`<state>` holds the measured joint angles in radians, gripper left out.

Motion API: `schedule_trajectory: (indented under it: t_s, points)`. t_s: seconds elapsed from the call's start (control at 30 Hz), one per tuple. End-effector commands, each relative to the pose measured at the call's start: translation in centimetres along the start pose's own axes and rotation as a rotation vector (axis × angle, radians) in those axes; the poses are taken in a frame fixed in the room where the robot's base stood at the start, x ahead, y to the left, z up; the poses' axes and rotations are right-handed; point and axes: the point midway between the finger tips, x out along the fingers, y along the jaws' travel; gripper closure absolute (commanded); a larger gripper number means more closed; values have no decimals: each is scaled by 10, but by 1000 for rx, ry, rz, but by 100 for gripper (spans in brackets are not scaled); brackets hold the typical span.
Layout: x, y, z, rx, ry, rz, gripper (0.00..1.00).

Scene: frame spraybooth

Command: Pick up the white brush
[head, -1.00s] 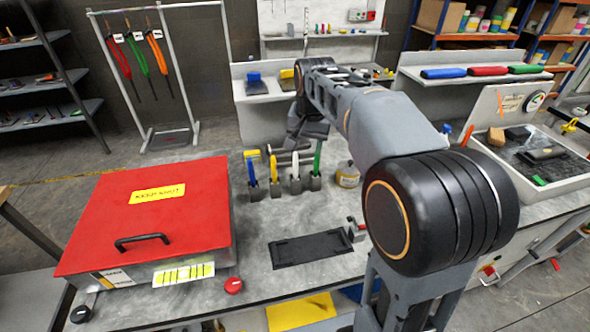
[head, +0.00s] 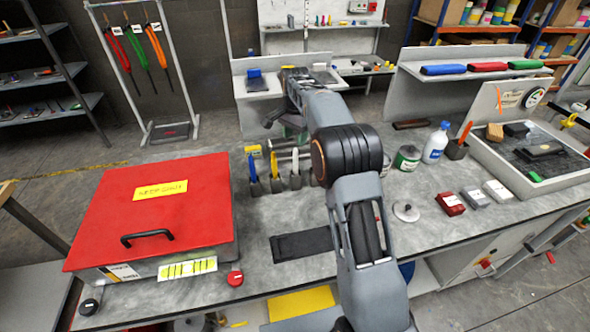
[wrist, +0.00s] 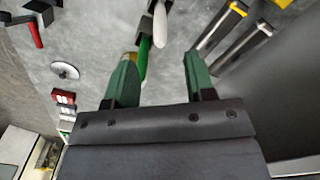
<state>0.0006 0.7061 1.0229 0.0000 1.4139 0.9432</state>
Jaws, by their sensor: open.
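The white brush (head: 295,161) stands upright in a dark grey holder on the bench, in a row with a blue and a yellow one in the head view. In the wrist view the white brush (wrist: 161,24) shows at the top, beyond the fingertips and between their lines. My gripper (wrist: 160,57) is open and empty, with two green fingers apart. A green brush (wrist: 145,62) shows beside the left finger, which partly covers it. In the head view my arm reaches over the row's right end and hides the green brush.
The blue brush (head: 252,169) and yellow brush (head: 273,166) stand close on the left. The red-lidded box (head: 150,215), dark mat (head: 300,245), can (head: 407,158) and bottle (head: 435,143) stand around.

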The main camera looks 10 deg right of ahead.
Motion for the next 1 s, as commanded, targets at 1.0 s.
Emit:
schedule_trajectory:
  t_s: [1.0]
  points:
    - [82,0,-3,-1,1,-1,50]
